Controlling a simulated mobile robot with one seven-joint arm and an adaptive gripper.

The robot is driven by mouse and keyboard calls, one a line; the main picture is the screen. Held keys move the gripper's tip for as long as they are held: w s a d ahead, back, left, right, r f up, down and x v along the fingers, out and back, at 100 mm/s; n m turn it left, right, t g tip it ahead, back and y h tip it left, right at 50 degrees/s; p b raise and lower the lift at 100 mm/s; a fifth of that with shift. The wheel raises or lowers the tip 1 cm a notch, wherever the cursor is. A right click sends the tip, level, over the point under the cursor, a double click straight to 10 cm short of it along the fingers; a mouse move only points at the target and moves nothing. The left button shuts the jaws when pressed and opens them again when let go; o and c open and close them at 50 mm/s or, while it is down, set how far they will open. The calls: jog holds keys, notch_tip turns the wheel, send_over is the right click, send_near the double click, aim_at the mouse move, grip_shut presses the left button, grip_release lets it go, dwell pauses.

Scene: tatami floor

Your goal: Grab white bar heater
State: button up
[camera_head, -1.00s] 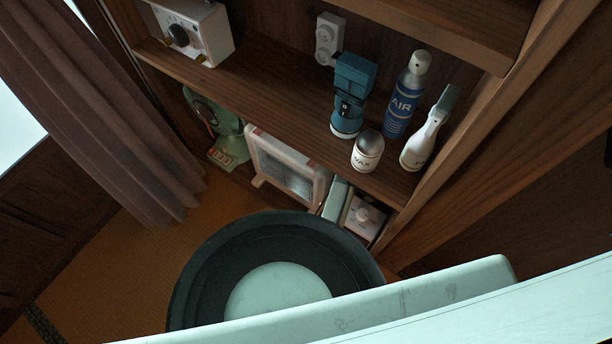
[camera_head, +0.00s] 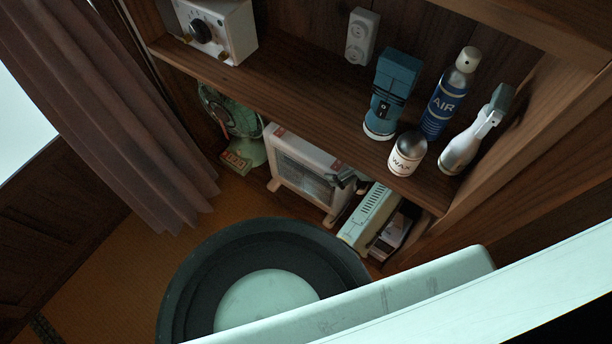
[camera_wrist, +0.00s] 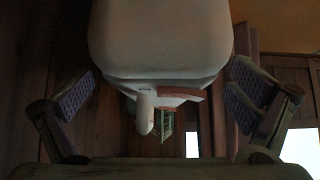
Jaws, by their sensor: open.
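The white bar heater (camera_head: 300,180) stands on the floor under the shelf, with a white frame and a grey grille front. A small dark shape, which looks like my gripper (camera_head: 342,178), is at its upper right end in the head view. In the wrist view my gripper (camera_wrist: 160,92) is open, with one purple-padded finger on each side. A large white rounded body, apparently the heater's end (camera_wrist: 160,45), fills the space between the fingers, with gaps on both sides. Contact cannot be seen.
A green fan (camera_head: 236,125) stands left of the heater, a pale green vented box (camera_head: 368,215) right of it. The shelf (camera_head: 300,95) overhead holds a blue flashlight (camera_head: 391,90), a wax can (camera_head: 407,155), an AIR can (camera_head: 447,95) and a spray bottle (camera_head: 470,140).

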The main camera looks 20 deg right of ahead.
aim_at(315, 148)
jog(key=w+a, duration=0.1)
jog(key=w, duration=0.1)
jog(key=w+a, duration=0.3)
jog(key=w+a+p, duration=0.1)
jog(key=w+a, duration=0.1)
jog(key=shift+w+f, duration=0.2)
jog(key=shift+f, duration=0.15)
jog(key=shift+w+f, duration=0.1)
jog(key=shift+f, duration=0.05)
jog(key=shift+c, duration=0.5)
jog(key=c, duration=1.9)
jog(key=shift+o, duration=0.2)
jog(key=shift+w+d+r, duration=0.1)
jog(key=shift+w+r, duration=0.05)
jog(key=shift+r, duration=0.1)
